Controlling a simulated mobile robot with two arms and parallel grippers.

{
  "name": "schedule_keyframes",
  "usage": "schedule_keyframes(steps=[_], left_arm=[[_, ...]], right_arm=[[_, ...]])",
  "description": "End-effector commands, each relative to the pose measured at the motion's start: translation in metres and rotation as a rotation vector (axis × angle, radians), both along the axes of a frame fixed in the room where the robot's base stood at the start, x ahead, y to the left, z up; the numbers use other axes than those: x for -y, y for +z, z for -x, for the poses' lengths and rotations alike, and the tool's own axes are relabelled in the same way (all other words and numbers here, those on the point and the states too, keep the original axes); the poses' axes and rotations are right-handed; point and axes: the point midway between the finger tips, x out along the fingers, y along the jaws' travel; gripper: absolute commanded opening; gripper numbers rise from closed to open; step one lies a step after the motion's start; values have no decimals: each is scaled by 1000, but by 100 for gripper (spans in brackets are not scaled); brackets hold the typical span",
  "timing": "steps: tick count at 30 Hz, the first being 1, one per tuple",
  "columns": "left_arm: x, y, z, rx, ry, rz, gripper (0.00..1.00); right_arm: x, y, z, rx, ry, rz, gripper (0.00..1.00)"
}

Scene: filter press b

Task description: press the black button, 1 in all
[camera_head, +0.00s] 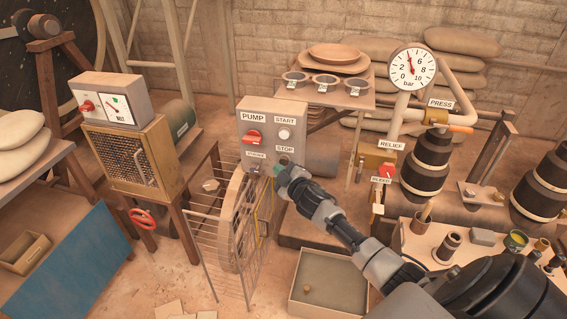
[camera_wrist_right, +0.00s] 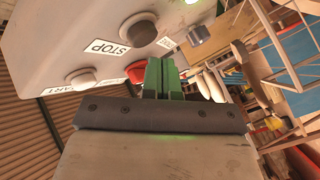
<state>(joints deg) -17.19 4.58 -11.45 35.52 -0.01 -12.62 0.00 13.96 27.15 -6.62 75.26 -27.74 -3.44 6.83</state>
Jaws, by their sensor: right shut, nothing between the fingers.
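In the head view the same box (camera_head: 257,116) stands at the centre; I cannot clearly make out the black button there. My right gripper (camera_head: 279,169) is at the lower right of the box face. Its green fingers (camera_wrist_right: 162,75) are shut and empty. In the wrist view they overlap the edge of the red knob (camera_wrist_right: 137,71); I cannot tell if they touch the box. My left gripper is out of view.
The START button (camera_head: 284,134) and STOP label (camera_head: 285,149) are near my gripper.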

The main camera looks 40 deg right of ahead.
Motion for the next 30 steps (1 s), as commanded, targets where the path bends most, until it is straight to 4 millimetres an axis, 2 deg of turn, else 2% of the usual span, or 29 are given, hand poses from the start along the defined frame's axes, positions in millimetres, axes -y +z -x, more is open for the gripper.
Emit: schedule_keyframes(steps=[30], left_arm=[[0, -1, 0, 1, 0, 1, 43]], right_arm=[[7, 0, -6, 0, 0, 0, 0]])
